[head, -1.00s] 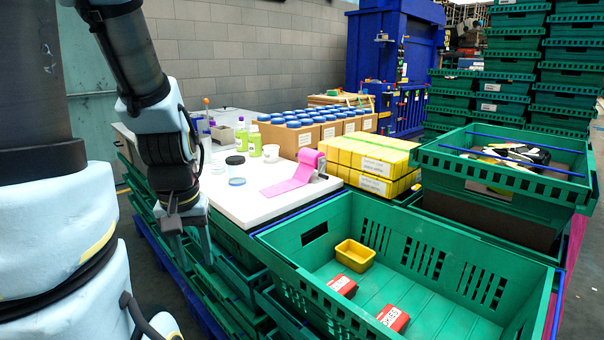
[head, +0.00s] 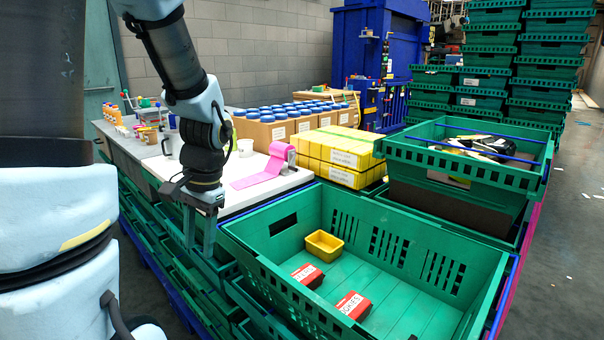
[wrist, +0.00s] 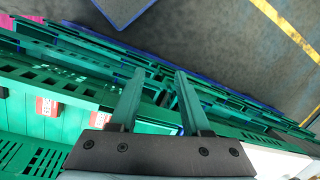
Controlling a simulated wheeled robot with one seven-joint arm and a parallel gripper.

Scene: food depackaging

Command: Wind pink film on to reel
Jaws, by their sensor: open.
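The pink film (head: 252,180) lies as a flat strip on the white worktop (head: 232,203), and its right end rises to the pink reel (head: 282,152) at the worktop's right side. My gripper (head: 199,247) hangs in front of the worktop's near edge, left of the large green crate, apart from the film and pointing down. In the wrist view my gripper (wrist: 158,95) has its two fingers spread with nothing between them. The film and reel do not show in the wrist view.
A large green crate (head: 395,247) in front holds a yellow tub (head: 324,245) and two red boxes (head: 353,305). Blue-capped jars (head: 283,112) in cardboard boxes line the back. Stacked crates fill the right.

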